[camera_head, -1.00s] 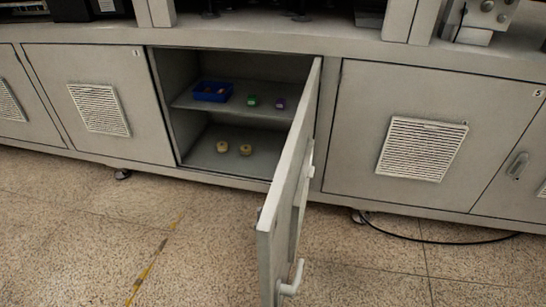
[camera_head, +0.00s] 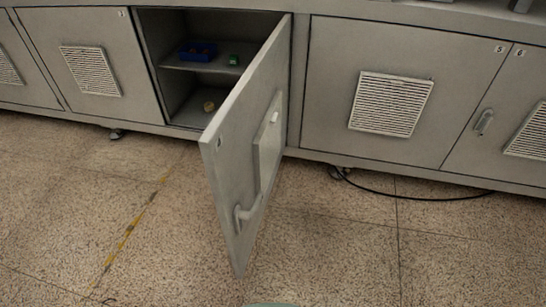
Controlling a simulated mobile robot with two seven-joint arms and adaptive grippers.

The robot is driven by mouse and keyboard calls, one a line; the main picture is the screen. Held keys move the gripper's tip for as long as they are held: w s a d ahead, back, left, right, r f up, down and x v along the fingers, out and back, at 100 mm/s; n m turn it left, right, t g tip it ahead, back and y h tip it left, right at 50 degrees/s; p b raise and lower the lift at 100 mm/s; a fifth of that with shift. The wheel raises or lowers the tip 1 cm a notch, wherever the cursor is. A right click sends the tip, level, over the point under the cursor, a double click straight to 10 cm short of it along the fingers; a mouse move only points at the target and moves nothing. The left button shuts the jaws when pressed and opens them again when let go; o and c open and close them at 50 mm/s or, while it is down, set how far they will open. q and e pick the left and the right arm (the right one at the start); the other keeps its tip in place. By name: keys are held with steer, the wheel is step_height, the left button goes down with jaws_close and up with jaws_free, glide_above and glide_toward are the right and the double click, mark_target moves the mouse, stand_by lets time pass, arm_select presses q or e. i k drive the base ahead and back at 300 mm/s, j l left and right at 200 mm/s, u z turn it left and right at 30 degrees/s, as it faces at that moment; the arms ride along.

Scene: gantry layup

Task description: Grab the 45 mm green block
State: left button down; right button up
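A small green block (camera_head: 234,60) sits on the upper shelf (camera_head: 212,68) inside the open cabinet, right of a blue bin (camera_head: 198,51). The open cabinet door (camera_head: 243,140) swings out toward me, just right of the block, and covers the right part of the shelves. Neither of my grippers shows in the view.
A yellowish round part (camera_head: 209,106) lies on the cabinet's lower shelf. Closed vented cabinet doors (camera_head: 335,90) stand to the right, and more to the left. A black cable (camera_head: 420,197) lies on the floor at right. The speckled floor in front is otherwise mostly clear.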

mark_target(233, 59)
steer(key=i+j+z, duration=0.15)
steer(key=j, duration=0.6)
steer(key=i+j+z, duration=0.2)
steer(key=j, duration=0.6)
steer(key=i+j+z, duration=0.15)
steer(key=j, duration=0.65)
steer(key=j+z, duration=0.15)
steer(key=j, duration=0.65)
steer(key=i, duration=0.05)
